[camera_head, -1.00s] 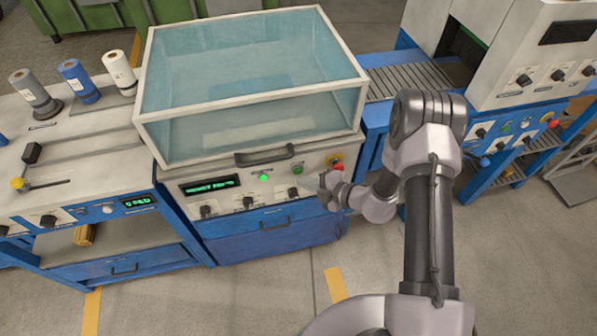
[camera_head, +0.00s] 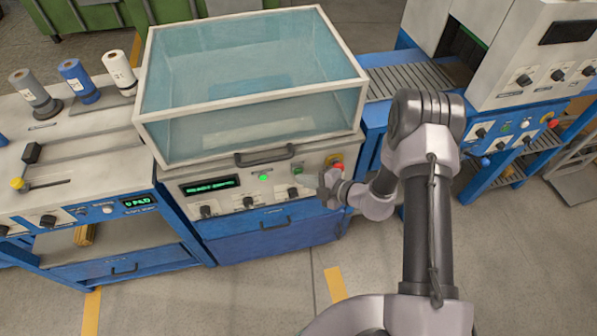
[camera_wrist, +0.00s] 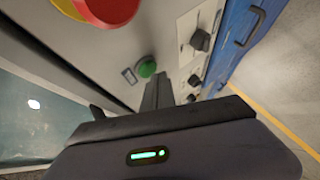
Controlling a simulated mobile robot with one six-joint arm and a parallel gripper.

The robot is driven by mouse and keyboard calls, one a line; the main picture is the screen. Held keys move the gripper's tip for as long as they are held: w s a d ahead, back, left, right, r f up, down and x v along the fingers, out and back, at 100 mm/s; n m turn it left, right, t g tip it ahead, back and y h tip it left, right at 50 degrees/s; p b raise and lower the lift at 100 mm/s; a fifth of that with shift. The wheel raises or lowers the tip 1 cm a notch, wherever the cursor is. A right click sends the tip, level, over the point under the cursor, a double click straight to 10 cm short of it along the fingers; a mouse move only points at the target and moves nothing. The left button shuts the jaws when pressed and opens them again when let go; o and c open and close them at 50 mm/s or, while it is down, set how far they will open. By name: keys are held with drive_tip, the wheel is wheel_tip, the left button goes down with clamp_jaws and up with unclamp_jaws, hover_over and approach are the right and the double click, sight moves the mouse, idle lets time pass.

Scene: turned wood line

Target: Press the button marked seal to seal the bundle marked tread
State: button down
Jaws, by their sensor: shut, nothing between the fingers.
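A green button (camera_head: 297,169) is on the front panel of the machine with the clear box-shaped cover (camera_head: 250,97). It also shows in the wrist view (camera_wrist: 147,67), with a small label beside it too small to read. My gripper (camera_head: 325,183) is shut and empty, just in front of the panel, to the right of and below the green button. In the wrist view my fingers (camera_wrist: 158,92) point towards the panel close to the green button; I cannot tell whether they touch it. No bundle marked tread can be made out; a yellowish bundle (camera_head: 85,235) lies on the left bench's lower shelf.
A red button on a yellow base (camera_head: 337,164) is just above my gripper. Dark knobs (camera_head: 248,202) and a lit display (camera_head: 210,186) are on the panel. Rolls (camera_head: 78,80) stand on the left bench. A roller conveyor (camera_head: 405,80) is at the right. The floor in front is clear.

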drive_tip(key=shift+w+a, duration=0.1)
drive_tip(key=shift+w, duration=0.3)
idle(0.6)
drive_tip(key=shift+s, duration=0.1)
drive_tip(key=shift+s+d, duration=0.2)
drive_tip(key=shift+s, duration=0.45)
drive_tip(key=shift+s, duration=0.1)
drive_tip(key=shift+s+d+p, duration=0.25)
drive_tip(key=shift+s, duration=0.5)
drive_tip(key=shift+s+d+p, duration=0.2)
drive_tip(key=shift+s, duration=0.6)
drive_tip(key=shift+s+d+p, duration=0.25)
drive_tip(key=shift+s, duration=0.5)
